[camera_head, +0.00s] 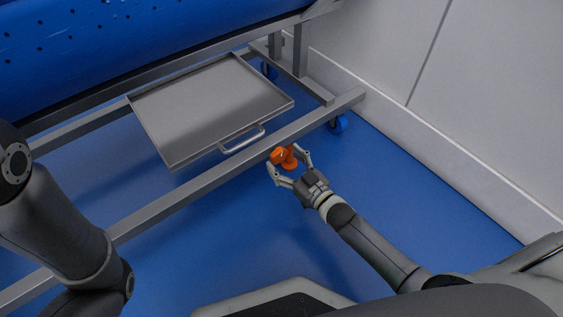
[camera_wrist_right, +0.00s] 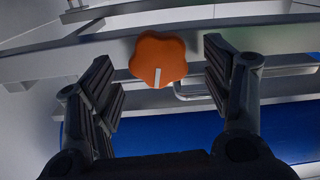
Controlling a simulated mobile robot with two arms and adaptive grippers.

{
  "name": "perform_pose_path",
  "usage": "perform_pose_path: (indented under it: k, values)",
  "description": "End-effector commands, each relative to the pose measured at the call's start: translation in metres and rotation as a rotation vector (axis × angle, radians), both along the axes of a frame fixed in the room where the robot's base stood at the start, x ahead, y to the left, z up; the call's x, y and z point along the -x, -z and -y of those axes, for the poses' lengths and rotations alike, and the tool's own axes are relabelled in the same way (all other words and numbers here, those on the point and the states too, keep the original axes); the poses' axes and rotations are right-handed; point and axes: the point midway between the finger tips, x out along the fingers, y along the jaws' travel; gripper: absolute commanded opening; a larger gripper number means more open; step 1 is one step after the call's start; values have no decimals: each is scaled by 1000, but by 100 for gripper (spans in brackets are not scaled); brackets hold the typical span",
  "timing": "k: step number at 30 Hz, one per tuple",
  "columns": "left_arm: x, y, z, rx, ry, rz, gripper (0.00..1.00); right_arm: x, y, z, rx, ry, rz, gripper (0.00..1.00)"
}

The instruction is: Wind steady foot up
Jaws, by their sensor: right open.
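The steady foot's orange knob (camera_head: 279,155) is at the front rail of the metal frame, with an orange foot (camera_head: 290,163) just below and right of it. My right gripper (camera_head: 290,165) is open at the knob, with a finger to either side. In the right wrist view the lobed knob (camera_wrist_right: 158,59) with a white mark sits between the open fingers of my right gripper (camera_wrist_right: 160,80), with gaps on both sides. My left arm is at the left edge of the head view; its gripper is not seen.
A grey metal tray (camera_head: 210,100) with a handle (camera_head: 242,139) rests on the frame (camera_head: 190,194) behind the knob. A blue tub (camera_head: 130,40) is above. A blue caster (camera_head: 339,123) stands right of the knob. A white wall (camera_head: 480,100) is on the right; blue floor (camera_head: 400,190) lies between.

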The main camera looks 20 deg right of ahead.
Motion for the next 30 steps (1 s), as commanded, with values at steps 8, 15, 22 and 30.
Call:
perform_pose_path:
  k: [8, 15, 22, 30]
  values:
    - [0, 12, 0, -1, 0, 0, 40, -18, 0, -6, 1, 0, 0, 72]
    - [0, 11, 0, -1, 0, 1, 40, -18, -1, -7, 0, 0, 0, 72]
    - [0, 11, 0, -1, 0, 1, 40, -18, 0, -6, 0, 0, 0, 44]
    - [0, 10, 0, -1, 0, 0, 40, -18, -1, -6, -4, 0, -1, 27]
